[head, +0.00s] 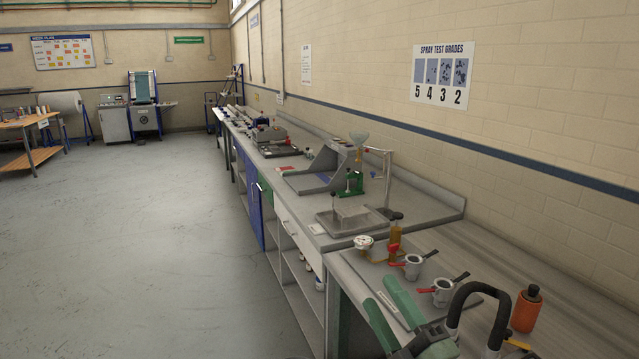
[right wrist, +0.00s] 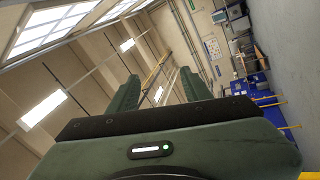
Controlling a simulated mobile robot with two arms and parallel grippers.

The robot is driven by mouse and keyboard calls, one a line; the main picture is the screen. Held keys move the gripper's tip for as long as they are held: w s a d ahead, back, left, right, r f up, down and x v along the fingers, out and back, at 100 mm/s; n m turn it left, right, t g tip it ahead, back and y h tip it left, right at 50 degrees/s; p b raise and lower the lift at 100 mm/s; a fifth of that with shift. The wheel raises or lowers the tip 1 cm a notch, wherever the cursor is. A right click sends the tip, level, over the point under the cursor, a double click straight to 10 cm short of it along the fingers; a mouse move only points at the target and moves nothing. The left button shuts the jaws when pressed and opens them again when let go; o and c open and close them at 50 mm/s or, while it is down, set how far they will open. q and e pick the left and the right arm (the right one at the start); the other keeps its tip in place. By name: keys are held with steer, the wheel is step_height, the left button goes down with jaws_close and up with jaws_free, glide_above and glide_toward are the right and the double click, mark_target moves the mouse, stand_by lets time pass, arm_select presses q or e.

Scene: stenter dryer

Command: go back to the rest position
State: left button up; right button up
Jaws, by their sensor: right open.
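My right gripper (head: 380,292) shows at the bottom of the head view, its two green fingers apart and nothing between them. It is over the near end of the long grey bench (head: 440,212), or just in front of its edge; I cannot tell its height exactly. In the right wrist view the same gripper (right wrist: 160,76) has its fingers spread, with only the far walls, windows and ceiling of the hall beyond them. My left gripper is not in view.
A grey tray (head: 350,222) and a spray test stand (head: 325,168) are farther along. The floor (head: 150,230) at left is clear.

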steer(key=s+d+f+m+g+h, duration=0.3)
steer(key=d+f+m+h, duration=0.25)
steer(key=f, duration=0.25)
steer(key=s+d+f+m+g+h, duration=0.2)
steer(key=d+f+m+g+h, duration=0.15)
steer(key=f+m, duration=0.45)
steer(key=s+f+m+g, duration=0.2)
steer(key=s+f+g, duration=0.3)
steer(key=s+f, duration=0.45)
steer(key=s+f+m+g, duration=0.2)
steer(key=s+f+g, duration=0.35)
steer(key=s, duration=0.65)
steer(key=s+f+g, duration=0.1)
steer(key=s+f, duration=0.1)
steer(key=f, duration=1.2)
steer(key=s+f, duration=0.2)
steer(key=f, duration=1.2)
steer(key=s+d+f+g, duration=0.1)
steer(key=s+d+f, duration=0.2)
steer(key=s+f, duration=1.1)
steer(key=shift+s+d+f+n, duration=0.35)
steer(key=shift+s+n, duration=0.1)
steer(key=shift+s, duration=0.4)
